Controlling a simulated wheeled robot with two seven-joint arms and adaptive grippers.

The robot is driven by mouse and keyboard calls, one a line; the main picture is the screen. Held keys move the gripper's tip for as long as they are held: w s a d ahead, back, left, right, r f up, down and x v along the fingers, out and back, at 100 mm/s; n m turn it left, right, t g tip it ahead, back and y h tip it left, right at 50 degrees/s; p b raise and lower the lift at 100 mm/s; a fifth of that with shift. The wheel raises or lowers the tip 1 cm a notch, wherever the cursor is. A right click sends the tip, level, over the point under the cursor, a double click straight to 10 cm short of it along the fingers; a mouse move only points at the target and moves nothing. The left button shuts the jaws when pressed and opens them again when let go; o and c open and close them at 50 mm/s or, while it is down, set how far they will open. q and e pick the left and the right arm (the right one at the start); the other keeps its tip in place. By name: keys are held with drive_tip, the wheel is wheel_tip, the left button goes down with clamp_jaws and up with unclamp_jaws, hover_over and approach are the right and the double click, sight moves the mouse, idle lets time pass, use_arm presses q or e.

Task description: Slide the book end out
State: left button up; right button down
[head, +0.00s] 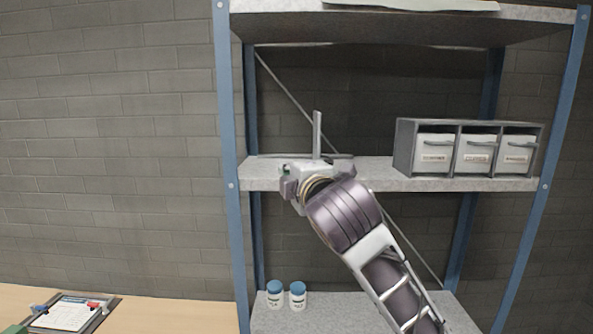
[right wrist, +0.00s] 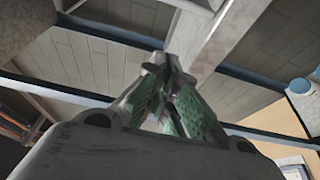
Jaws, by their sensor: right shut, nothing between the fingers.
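The book end (head: 317,135) is grey metal, with a thin upright plate and a flat base at the front left of the middle shelf. My right gripper (head: 306,174) is at the shelf's front edge, in front of the book end. It hides part of the base, and I cannot tell whether it touches it. In the right wrist view its green-padded fingers (right wrist: 170,72) are closed together with nothing between them. My left gripper is out of view.
The middle shelf (head: 460,186) carries a grey drawer unit (head: 403,147) at the right. Two blue-capped jars (head: 297,296) stand on the lower shelf. Blue posts (head: 231,185) frame the rack. A table with a clipboard (head: 66,313) is at lower left. The shelf between book end and drawers is clear.

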drive_tip(key=w+d, duration=0.1)
drive_tip(key=w+d+p, duration=0.1)
drive_tip(key=d, duration=0.1)
drive_tip(key=shift+d+p, duration=0.1)
drive_tip(key=shift+p, duration=0.2)
idle(0.3)
drive_tip(key=shift+d, duration=0.1)
idle(0.3)
drive_tip(key=d+p, duration=0.1)
drive_tip(key=d, duration=0.6)
drive_tip(key=shift+d, duration=0.2)
drive_tip(key=shift+w, duration=0.1)
idle(0.5)
